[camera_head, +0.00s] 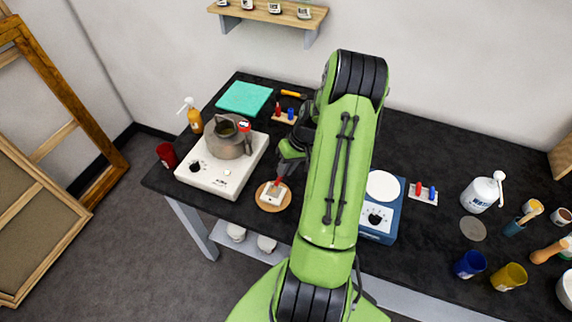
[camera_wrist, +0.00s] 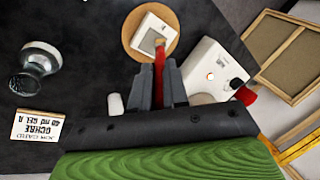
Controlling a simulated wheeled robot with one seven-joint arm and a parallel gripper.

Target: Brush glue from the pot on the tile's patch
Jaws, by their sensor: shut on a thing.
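My gripper (camera_head: 284,160) is shut on a red-handled brush (camera_wrist: 159,78), which points away from the fingers. The brush also shows in the head view (camera_head: 279,181), small against the tile. The white tile (camera_wrist: 143,24) has a grey patch (camera_wrist: 150,41) and lies on a round tan board (camera_wrist: 128,34); the tile is also in the head view (camera_head: 266,199). The brush tip is at the patch's edge in the wrist view; I cannot tell whether it touches. The grey metal pot (camera_head: 229,146) stands on a white hot plate (camera_head: 209,178), behind and left of the tile.
A red cup (camera_head: 166,154) and an amber pump bottle (camera_head: 194,116) stand near the hot plate. A teal mat (camera_head: 244,97) lies at the back. A blue device (camera_head: 376,217) is right of my arm. Several cups and a white bottle (camera_head: 482,193) fill the right side.

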